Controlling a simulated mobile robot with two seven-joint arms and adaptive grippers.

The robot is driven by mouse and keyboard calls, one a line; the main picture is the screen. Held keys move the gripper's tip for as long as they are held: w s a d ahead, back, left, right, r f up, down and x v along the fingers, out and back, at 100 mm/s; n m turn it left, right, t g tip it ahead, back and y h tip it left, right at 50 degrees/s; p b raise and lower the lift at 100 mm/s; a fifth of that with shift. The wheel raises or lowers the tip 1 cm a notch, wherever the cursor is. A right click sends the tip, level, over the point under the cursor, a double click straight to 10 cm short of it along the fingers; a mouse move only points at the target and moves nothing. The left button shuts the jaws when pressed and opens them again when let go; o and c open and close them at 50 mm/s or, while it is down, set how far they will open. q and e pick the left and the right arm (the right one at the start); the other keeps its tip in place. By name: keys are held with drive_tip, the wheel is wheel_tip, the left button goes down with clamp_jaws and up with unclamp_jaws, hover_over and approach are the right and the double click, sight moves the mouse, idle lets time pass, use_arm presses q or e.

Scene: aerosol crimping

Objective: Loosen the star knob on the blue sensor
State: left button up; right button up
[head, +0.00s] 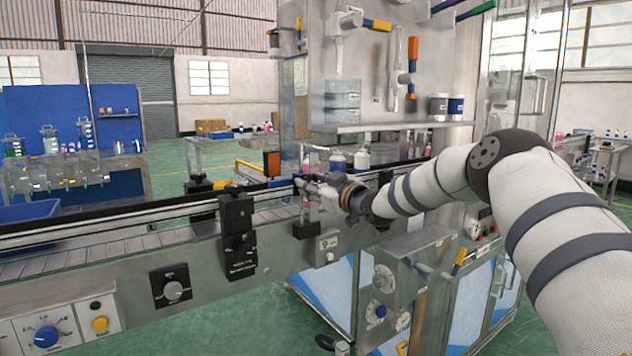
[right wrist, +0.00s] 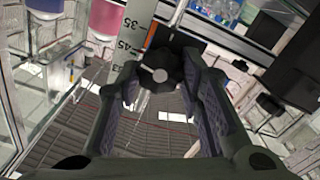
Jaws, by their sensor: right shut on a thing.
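My right gripper (head: 312,190) reaches the far side of the conveyor rail in the head view. In the right wrist view, the fingers of my right gripper (right wrist: 161,84) are shut on a black star knob (right wrist: 160,68) with a grey centre. The knob sits between the fingertips, its face toward the camera. In the head view the knob is hidden by the gripper. I cannot make out the blue sensor's body in either view. My left gripper is not in view.
A white scale (right wrist: 122,72) with printed numbers stands close beside the knob. The conveyor (head: 120,235) runs along the front, with a black bracket (head: 238,235) on its side. Bottles (head: 338,162) stand behind the gripper.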

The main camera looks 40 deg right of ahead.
drive_tip(key=shift+r+n, duration=0.2)
drive_tip(key=shift+n, duration=0.8)
drive_tip(key=o, duration=1.2)
drive_tip(key=shift+f, duration=0.1)
drive_tip(key=shift+s, duration=0.1)
drive_tip(key=s, duration=1.1)
drive_tip(key=shift+s+a, duration=0.25)
drive_tip(key=shift+s, duration=0.15)
